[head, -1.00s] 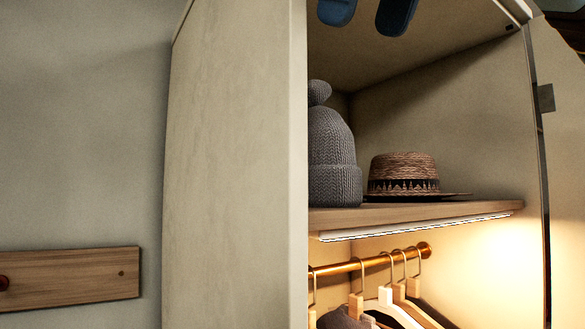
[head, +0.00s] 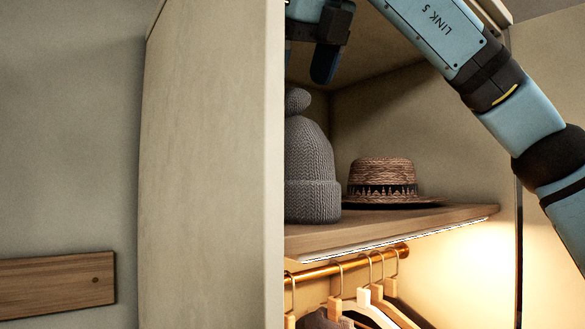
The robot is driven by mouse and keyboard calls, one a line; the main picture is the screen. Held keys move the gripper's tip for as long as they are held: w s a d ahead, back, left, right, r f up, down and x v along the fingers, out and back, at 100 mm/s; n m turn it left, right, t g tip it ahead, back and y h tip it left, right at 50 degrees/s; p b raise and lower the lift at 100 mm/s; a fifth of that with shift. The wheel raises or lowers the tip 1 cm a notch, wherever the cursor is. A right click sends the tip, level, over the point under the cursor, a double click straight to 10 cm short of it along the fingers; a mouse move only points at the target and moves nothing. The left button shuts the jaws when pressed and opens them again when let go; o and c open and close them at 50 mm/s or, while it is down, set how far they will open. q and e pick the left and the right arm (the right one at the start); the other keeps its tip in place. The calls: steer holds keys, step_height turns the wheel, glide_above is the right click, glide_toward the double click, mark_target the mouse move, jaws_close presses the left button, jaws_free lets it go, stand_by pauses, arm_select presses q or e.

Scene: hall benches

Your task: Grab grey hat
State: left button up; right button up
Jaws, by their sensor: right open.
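The grey hat (head: 312,165) is a knitted beanie with a pompom. It stands upright on the wooden shelf (head: 440,217) inside the wardrobe, and its left side is cut off by the wardrobe's side panel. My right gripper (head: 305,62) is above the grey hat at the top of the opening, its dark fingers pointing down. It is open and apart from the hat; part of it is hidden by the panel edge. My left gripper is out of view.
A brown woven straw hat (head: 382,178) sits on the shelf just right of the grey hat. The wardrobe side panel (head: 210,170) stands close on the left. Below the shelf, hangers (head: 366,296) hang from a copper rail (head: 325,269). A wooden wall board (head: 55,282) is at far left.

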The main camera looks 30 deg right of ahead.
mark_target(291, 102)
steer(key=p+x, duration=0.1)
steer(key=x, duration=0.4)
steer(key=shift+w+d, duration=0.1)
steer(key=shift+d, duration=0.05)
steer(key=c, duration=0.3)
steer(key=shift+a, duration=0.2)
steer(key=c, duration=0.9)
